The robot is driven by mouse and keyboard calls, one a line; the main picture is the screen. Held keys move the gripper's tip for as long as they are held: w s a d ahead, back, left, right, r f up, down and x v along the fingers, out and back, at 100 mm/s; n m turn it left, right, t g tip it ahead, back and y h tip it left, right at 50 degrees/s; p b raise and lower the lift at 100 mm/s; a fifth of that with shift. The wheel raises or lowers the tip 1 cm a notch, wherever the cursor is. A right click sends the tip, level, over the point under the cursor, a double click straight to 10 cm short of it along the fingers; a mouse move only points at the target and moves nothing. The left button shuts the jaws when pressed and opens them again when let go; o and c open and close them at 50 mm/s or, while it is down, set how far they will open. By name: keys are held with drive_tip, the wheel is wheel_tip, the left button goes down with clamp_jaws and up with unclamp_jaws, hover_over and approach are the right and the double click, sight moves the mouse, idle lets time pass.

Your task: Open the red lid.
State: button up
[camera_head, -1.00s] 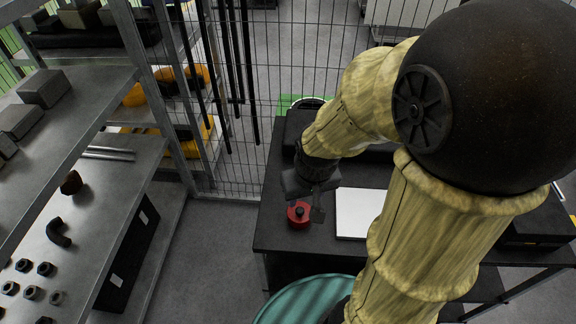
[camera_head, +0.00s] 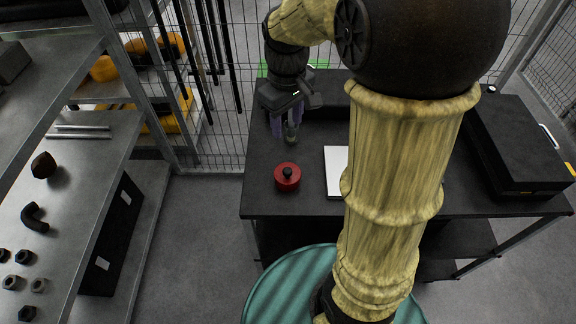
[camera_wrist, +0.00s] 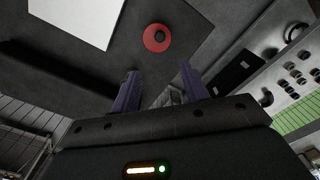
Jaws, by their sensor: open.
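The red lid (camera_head: 287,178) is round with a dark knob on top, and it sits on the black table (camera_head: 300,207) near its front left corner. It also shows in the wrist view (camera_wrist: 148,42), beyond the fingertips. My gripper (camera_head: 284,138) is open, with its two purple fingers pointing down, behind and above the lid and apart from it. In the wrist view my fingers (camera_wrist: 159,80) are spread with nothing held between them. What lies under the lid is hidden.
A white flat panel (camera_head: 336,170) lies right of the lid, partly behind my arm. A black case (camera_head: 515,140) stands at the table's right. A metal shelf (camera_head: 75,190) with several dark parts is at the left. Wire fencing (camera_head: 225,90) stands behind the table.

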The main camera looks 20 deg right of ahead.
sight(288, 170)
wheel_tip(288, 170, down, 17)
drive_tip(key=shift+p, duration=0.4)
drive_tip(key=shift+c, duration=0.3)
clamp_jaws()
